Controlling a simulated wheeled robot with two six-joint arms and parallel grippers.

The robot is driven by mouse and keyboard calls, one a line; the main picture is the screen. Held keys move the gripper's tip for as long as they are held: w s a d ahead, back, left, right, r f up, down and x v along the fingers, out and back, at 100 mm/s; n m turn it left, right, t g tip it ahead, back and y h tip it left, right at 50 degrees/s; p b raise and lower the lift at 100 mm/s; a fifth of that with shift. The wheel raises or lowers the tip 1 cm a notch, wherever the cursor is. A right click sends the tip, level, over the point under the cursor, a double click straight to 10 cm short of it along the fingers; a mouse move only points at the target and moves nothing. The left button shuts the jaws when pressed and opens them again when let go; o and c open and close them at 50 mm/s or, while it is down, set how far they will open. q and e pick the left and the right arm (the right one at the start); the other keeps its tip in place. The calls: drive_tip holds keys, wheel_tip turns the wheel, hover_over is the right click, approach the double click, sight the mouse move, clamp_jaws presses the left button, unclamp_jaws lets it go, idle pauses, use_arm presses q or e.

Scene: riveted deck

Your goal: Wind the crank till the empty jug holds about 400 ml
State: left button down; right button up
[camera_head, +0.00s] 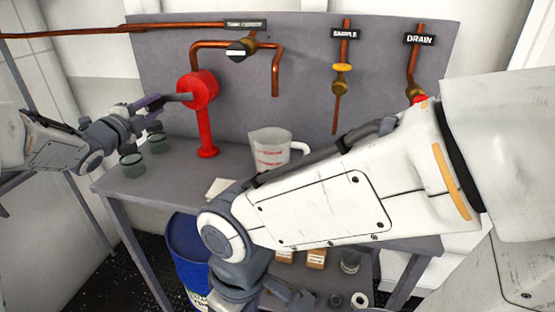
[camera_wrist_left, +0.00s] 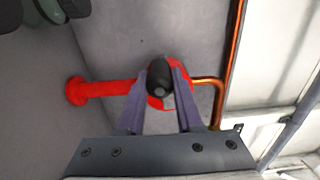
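The red pump (camera_head: 204,120) stands on the grey bench, with its round head on a red post. My left gripper (camera_head: 172,99) is at the pump's crank, left of the head. In the left wrist view the crank's dark handle (camera_wrist_left: 160,75) sits between the two fingertips (camera_wrist_left: 160,72), filling the gap with no clear space on either side. The pale jug (camera_head: 270,152) with red markings stands upright below the open end of the copper spout (camera_head: 276,88). Its liquid level cannot be read. My right arm crosses in front of the bench; its gripper (camera_head: 290,298) is only partly visible low down.
Two dark green cups (camera_head: 132,164) stand at the bench's left end. A white card (camera_head: 219,188) lies near the front edge. SAMPLE (camera_head: 344,34) and DRAIN (camera_head: 419,39) pipes hang on the back panel. A blue barrel (camera_head: 187,245) and small boxes (camera_head: 316,258) are below.

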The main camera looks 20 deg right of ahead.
use_arm(q)
drive_tip(key=shift+c, duration=0.6)
unclamp_jaws()
drive_tip(key=shift+w+a, duration=0.1)
drive_tip(key=shift+a, duration=0.15)
drive_tip(key=shift+o, duration=0.6)
drive_tip(key=shift+d, duration=0.15)
drive_tip(key=shift+s+a+f+b, duration=0.1)
drive_tip(key=shift+s+a+b, duration=0.3)
drive_tip(key=shift+s, duration=0.15)
drive_tip(key=b+v, duration=0.2)
drive_tip(key=v, duration=0.5)
drive_tip(key=shift+s+b, duration=0.3)
drive_tip(key=shift+s, duration=0.05)
drive_tip(key=shift+a, duration=0.1)
